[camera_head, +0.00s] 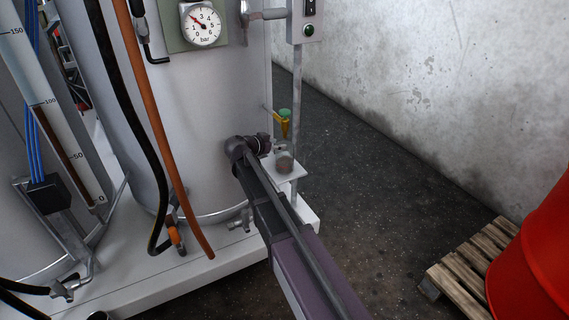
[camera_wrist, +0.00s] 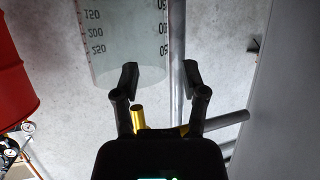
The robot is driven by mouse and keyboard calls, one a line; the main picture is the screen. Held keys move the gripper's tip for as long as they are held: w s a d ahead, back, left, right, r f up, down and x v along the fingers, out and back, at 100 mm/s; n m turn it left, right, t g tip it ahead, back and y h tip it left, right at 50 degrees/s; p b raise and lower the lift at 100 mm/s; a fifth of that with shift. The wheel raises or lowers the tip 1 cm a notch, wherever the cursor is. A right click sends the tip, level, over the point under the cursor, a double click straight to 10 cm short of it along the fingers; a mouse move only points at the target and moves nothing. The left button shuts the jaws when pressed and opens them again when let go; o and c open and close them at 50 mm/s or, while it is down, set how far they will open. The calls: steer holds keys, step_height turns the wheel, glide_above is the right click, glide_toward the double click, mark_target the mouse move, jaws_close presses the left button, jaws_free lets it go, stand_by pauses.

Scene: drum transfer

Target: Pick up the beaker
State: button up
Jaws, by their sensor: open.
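The beaker (camera_head: 284,163) is a small clear vessel standing on a little white shelf (camera_head: 291,177) beside the large tank. In the wrist view the clear beaker (camera_wrist: 122,40), with black graduations, fills the upper middle. It lies beyond the fingertips and off to the left of the gap between them. The left finger overlaps its near rim in the picture. My gripper (camera_wrist: 160,76) is open, with nothing held. In the head view my gripper (camera_head: 264,144) is just left of the beaker, partly hidden by my own wrist.
A green-handled tap (camera_head: 285,115) with a yellow body is above the shelf. A metal post (camera_head: 297,95) rises beside it and also shows in the wrist view (camera_wrist: 177,60). The large tank (camera_head: 215,110) is close on the left. A red drum (camera_head: 535,260) is at right.

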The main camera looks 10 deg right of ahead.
steer(key=shift+w+d+f, duration=0.25)
steer(key=shift+w+d, duration=0.15)
steer(key=shift+d, duration=0.15)
steer(key=shift+c, duration=0.2)
jaws_close()
